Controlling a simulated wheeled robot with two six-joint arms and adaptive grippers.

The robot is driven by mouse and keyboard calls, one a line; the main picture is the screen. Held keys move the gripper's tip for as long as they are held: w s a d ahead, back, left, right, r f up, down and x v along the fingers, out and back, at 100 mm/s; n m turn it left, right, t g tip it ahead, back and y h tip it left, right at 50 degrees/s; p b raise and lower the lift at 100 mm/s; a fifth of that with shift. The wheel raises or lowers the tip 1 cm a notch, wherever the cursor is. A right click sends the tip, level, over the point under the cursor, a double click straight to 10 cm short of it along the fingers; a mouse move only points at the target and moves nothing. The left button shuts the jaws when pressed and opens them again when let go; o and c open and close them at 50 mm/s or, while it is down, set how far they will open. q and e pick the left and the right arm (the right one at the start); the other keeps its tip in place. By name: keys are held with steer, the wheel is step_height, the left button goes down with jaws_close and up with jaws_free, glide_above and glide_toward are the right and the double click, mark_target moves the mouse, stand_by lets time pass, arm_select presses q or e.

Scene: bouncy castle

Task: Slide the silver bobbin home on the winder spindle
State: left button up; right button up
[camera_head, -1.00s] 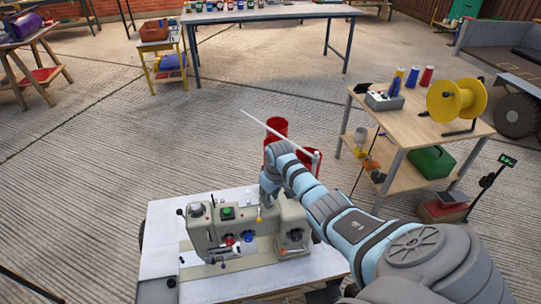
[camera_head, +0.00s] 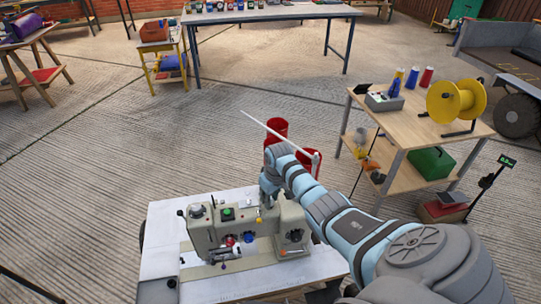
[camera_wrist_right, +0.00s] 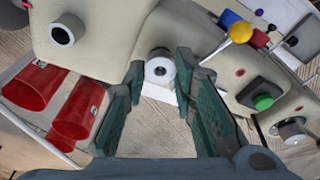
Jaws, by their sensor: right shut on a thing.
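The silver bobbin (camera_wrist_right: 158,71) shows end-on in the right wrist view, round and pale with a dark centre, between the fingertips of my right gripper (camera_wrist_right: 160,77). That gripper is shut on it. In the head view my right gripper (camera_head: 267,192) points down at the back right of the beige sewing machine (camera_head: 232,228), and the bobbin there is hidden by the hand. I cannot make out the winder spindle apart from the bobbin, nor how far the bobbin sits on it. My left gripper is not in view.
The machine stands on a white-topped table (camera_head: 165,237). In the wrist view, a green button (camera_wrist_right: 262,101), a yellow ball knob (camera_wrist_right: 241,32) and red cylinders (camera_wrist_right: 76,108) are close by. A wooden cart (camera_head: 425,130) stands at right. Open paved floor (camera_head: 110,150) is at left.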

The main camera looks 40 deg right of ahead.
steer(key=shift+f, duration=0.35)
stand_by(0.3)
steer(key=o, duration=0.9)
steer(key=shift+o, duration=0.2)
steer(key=shift+r, duration=0.1)
step_height(320, 180, up, 12)
steer(key=s, duration=0.2)
steer(key=shift+a, duration=0.15)
steer(key=shift+f, duration=0.2)
